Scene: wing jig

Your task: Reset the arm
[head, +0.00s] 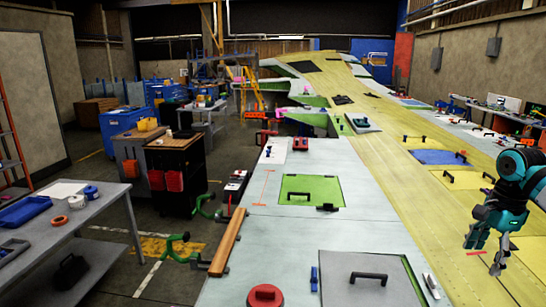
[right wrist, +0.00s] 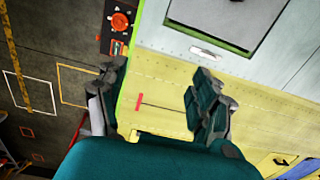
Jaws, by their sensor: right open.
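My right arm (head: 522,170), teal and dark, comes in at the right edge of the head view. Its right gripper (head: 484,252) hangs with the fingers pointing down over the yellow part of the wing (head: 400,172). In the right wrist view the two dark fingers of the right gripper (right wrist: 157,100) stand wide apart with nothing between them. Below them lies the yellow wing skin (right wrist: 165,75) with a small red mark (right wrist: 138,102). My left gripper is in neither view.
A grey panel with a black handle (head: 369,276) and a green-framed panel (head: 310,185) lie on the wing. A red round object (head: 265,294) sits near the front edge. Green clamps (head: 180,248) grip the left edge. A grey workbench (head: 100,215) stands left, across an open floor strip.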

